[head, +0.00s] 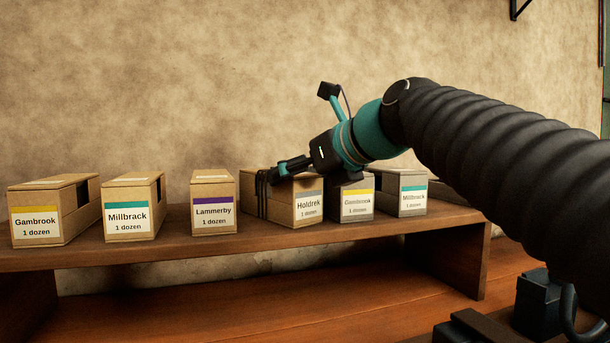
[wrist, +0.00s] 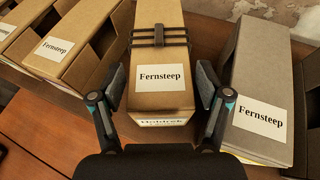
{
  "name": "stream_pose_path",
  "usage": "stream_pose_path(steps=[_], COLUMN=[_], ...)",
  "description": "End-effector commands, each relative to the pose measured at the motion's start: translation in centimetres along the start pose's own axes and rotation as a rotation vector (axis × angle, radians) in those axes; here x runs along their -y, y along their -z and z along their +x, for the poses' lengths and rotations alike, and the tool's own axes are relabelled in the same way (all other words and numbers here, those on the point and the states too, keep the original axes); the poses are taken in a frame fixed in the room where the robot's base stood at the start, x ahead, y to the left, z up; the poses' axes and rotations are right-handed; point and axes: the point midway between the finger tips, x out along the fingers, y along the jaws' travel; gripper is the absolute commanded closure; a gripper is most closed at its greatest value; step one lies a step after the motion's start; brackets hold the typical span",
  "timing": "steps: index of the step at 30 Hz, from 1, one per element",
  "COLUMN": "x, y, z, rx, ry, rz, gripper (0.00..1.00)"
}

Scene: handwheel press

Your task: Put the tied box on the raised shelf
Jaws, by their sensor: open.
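The tied box (head: 296,207) is brown cardboard with dark cords round it and a Holdrek label on its front. It sits on the raised wooden shelf (head: 240,246), turned slightly compared with its neighbours. In the wrist view the tied box (wrist: 162,88) shows a Fernsteep label on top, with the cords and a dark clip behind it. My gripper (head: 278,172) is just above the box in the head view. In the wrist view my gripper (wrist: 160,88) is open, with one finger on each side of the box. Whether the fingers touch it I cannot tell.
A Lammerby box (head: 214,204), a Millbrack box (head: 133,208) and a Gambrook box (head: 48,210) stand to the left. A grey box (wrist: 262,90) stands close on the right, beside the right finger. Bare shelf lies between Lammerby and the tied box.

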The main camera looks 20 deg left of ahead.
Motion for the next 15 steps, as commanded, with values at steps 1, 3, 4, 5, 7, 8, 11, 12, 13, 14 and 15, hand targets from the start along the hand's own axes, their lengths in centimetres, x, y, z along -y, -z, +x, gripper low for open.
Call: stream_pose_path(steps=[1, 3, 4, 5, 7, 8, 11, 12, 13, 14, 15], x=[0.0, 0.1, 0.1, 0.0, 0.1, 0.1, 0.1, 0.1, 0.1, 0.1, 0.1], y=[0.0, 0.0, -0.1, -0.1, -0.1, -0.1, -0.1, -0.1, 0.0, 0.0, 0.0], z=[-0.6, -1.6, -2.1, -2.7, -4.1, -4.7, -6.8, -7.5, -8.1, -8.6, -9.2], rx=[0.001, 0.001, 0.002, 0.003, 0.003, 0.003, 0.003, 0.002, 0.002, 0.001, 0.002], ry=[0.002, 0.003, 0.004, 0.003, 0.005, 0.005, 0.004, 0.004, 0.005, 0.004, 0.004], rz=[0.0, 0.0, 0.0, 0.0, 0.001, 0.0, 0.0, 0.0, 0.001, 0.001, 0.001], gripper=[0.24, 0.24, 0.24, 0.24, 0.24, 0.24, 0.24, 0.24, 0.24, 0.24, 0.24])
